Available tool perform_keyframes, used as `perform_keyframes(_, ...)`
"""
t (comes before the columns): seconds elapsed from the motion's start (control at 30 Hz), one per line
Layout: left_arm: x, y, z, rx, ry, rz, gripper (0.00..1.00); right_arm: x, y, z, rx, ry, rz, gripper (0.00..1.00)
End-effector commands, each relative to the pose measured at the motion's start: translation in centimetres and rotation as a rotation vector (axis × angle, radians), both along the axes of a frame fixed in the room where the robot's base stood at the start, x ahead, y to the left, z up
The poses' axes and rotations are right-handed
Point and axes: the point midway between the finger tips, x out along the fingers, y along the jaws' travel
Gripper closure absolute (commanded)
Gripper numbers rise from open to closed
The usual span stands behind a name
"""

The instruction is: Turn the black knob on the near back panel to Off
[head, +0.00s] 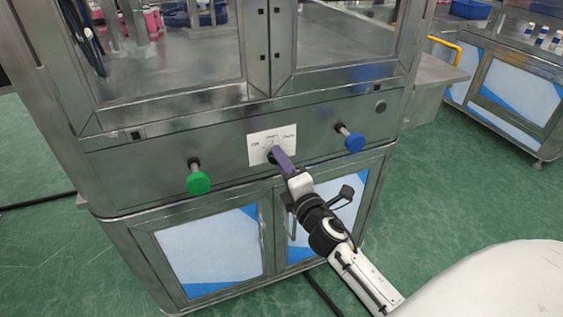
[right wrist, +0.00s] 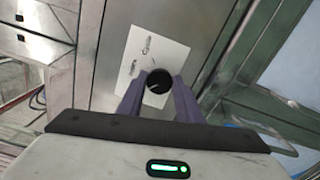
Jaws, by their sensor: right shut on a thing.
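The black knob (right wrist: 158,82) sits on a white label plate (head: 261,147) on the near steel panel, between a green knob and a blue knob. In the right wrist view the label plate (right wrist: 146,55) is behind the knob, and a pale line marks the knob's face. My right gripper (right wrist: 158,92) is shut on the black knob, with one purple finger on each side. In the head view my right gripper (head: 279,158) reaches the plate from the lower right and hides most of the knob. The knob's exact setting is hard to read. My left gripper is not in view.
A green knob (head: 199,181) sticks out to the left of the plate, and a blue knob (head: 351,139) to the right, close to my right gripper. Cabinet doors (head: 212,247) are below. Open green floor (head: 459,190) lies to the right.

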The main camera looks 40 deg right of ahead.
Motion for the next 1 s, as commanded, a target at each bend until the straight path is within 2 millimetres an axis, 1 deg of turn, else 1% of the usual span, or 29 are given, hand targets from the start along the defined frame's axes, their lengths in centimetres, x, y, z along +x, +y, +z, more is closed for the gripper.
perform_keyframes(0.2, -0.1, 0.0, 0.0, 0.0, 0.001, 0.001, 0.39, 0.0, 0.0, 0.0, -0.006, 0.001, 0.0, 0.9)
perform_keyframes(0.23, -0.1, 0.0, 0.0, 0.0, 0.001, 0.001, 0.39, 0.0, 0.0, 0.0, -0.006, 0.001, 0.0, 0.65)
perform_keyframes(0.3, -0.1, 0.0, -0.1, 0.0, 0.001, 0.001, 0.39, 0.0, 0.0, 0.0, -0.005, 0.001, 0.0, 0.53)
perform_keyframes(0.33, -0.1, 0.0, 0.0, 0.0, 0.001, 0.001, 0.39, 0.0, 0.0, 0.0, -0.005, 0.001, 0.0, 0.49)
perform_keyframes(0.6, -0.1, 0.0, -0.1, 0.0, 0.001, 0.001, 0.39, 0.0, 0.0, 0.0, -0.002, 0.0, 0.0, 0.49)
perform_keyframes(0.7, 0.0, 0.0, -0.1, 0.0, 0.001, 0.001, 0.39, -0.5, 0.1, -0.1, -0.002, 0.001, 0.0, 0.49)
perform_keyframes(0.77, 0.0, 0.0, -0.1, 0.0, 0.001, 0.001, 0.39, -1.2, 0.3, -0.1, -0.001, 0.001, 0.001, 0.49)
perform_keyframes(0.87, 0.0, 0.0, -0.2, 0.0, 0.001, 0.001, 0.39, -3.0, 0.7, -0.2, 0.0, 0.003, -0.001, 0.49)
perform_keyframes(1.0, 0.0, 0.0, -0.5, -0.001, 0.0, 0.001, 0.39, -5.8, 1.4, -0.3, 0.0, 0.003, 0.0, 0.49)
